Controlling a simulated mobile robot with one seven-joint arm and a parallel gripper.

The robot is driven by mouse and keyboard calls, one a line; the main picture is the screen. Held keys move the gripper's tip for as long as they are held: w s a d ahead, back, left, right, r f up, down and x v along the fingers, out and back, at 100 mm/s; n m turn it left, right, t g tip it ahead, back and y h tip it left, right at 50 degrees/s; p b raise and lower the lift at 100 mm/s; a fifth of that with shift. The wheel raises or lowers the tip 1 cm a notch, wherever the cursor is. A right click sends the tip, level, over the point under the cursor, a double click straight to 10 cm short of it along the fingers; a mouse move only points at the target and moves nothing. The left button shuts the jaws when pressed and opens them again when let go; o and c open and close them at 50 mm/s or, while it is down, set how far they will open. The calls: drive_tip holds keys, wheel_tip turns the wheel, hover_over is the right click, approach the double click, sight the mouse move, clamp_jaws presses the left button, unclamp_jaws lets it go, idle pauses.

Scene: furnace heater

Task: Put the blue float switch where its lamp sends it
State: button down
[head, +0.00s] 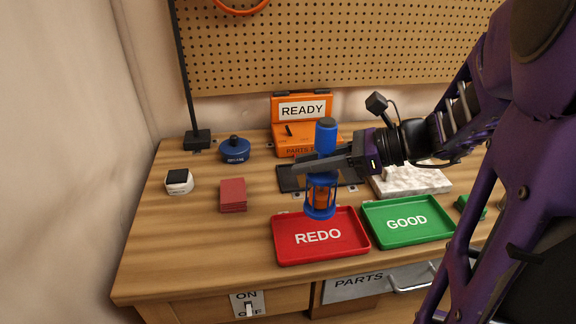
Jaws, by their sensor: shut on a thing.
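The blue float switch (324,136) is upright, with a blue cage at its lower end around an orange float (321,196). My gripper (318,165) is shut on it around its middle and holds it near the back edge of the red REDO tray (345,252). I cannot tell how far its lower end is above the table or tray. The green GOOD tray (430,236) lies to the right of the red one. Both trays look empty. I cannot make out a lit lamp on the switch.
An orange READY case (290,139) stands open at the back, with a dark pad (289,180) in front. A blue can (235,150), red pads (233,195) and a white device (178,182) are left. A whitish block (425,181) is right. A PARTS drawer (350,291) and ON/OFF switch (248,308) are in front.

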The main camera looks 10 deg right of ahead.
sight(309, 195)
drive_tip(key=shift+f+b, duration=0.9)
drive_tip(key=shift+f, duration=3)
drive_tip(key=shift+f, duration=0.15)
drive_tip(key=c, duration=0.8)
unclamp_jaws()
drive_tip(key=shift+o, duration=0.2)
drive_tip(key=shift+d+r, duration=0.1)
drive_tip(key=shift+r, duration=0.1)
drive_tip(key=p+v, duration=0.1)
drive_tip(key=v, duration=1.1)
drive_tip(key=shift+s, duration=0.15)
